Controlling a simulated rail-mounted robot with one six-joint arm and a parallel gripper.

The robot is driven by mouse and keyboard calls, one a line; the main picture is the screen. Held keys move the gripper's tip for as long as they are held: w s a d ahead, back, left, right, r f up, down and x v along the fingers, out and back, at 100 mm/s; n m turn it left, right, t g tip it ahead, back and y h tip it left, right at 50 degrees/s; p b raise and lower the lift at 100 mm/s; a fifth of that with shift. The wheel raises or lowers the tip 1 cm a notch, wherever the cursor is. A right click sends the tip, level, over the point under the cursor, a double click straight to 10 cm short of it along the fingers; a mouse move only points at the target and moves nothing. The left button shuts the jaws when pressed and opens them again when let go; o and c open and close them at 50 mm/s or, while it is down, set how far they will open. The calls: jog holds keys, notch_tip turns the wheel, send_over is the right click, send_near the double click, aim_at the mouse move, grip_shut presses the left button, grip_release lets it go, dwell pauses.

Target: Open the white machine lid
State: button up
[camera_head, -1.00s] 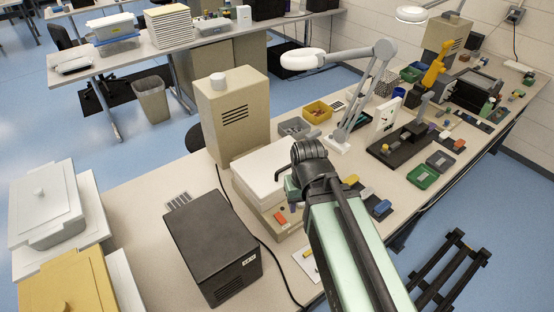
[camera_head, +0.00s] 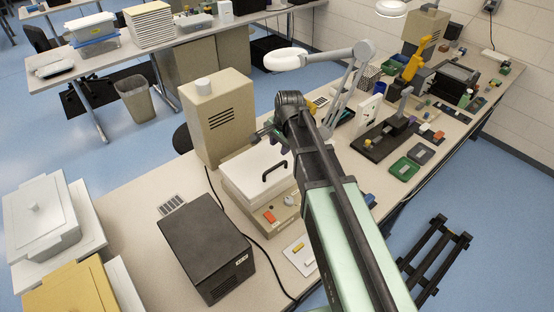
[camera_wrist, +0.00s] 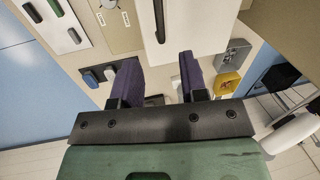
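The white machine lid (camera_head: 250,178) lies shut on its beige base (camera_head: 284,222) in the head view. A black bar handle (camera_head: 274,171) stands on its top. In the wrist view the white lid (camera_wrist: 202,22) is at the top, with its dark handle (camera_wrist: 159,22) running up from between the finger lines. My gripper (camera_wrist: 158,62) is open there, its two purple fingers apart with nothing between them. The handle appears beyond the fingertips, with no contact visible. In the head view my arm hides most of the gripper, which is beyond the lid's far right side.
A tall beige unit (camera_head: 217,130) stands behind the machine. A black box (camera_head: 206,247) stands in front of it, with a cable on the table between. An orange button (camera_head: 269,216) is on the base. A grey lamp (camera_head: 345,95) and small trays stand further back.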

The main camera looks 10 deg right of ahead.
aim_at(276, 166)
jog(key=shift+m, duration=0.5)
jog(key=f+b, duration=0.3)
jog(key=w+f+b, duration=0.1)
jog(key=f+b, duration=0.3)
jog(key=a+f+b, duration=0.1)
jog(key=f+b, duration=0.2)
jog(key=f, duration=0.1)
jog(key=shift+w+b, duration=0.35)
jog(key=shift+b, duration=0.05)
jog(key=shift+r, duration=0.1)
grip_shut()
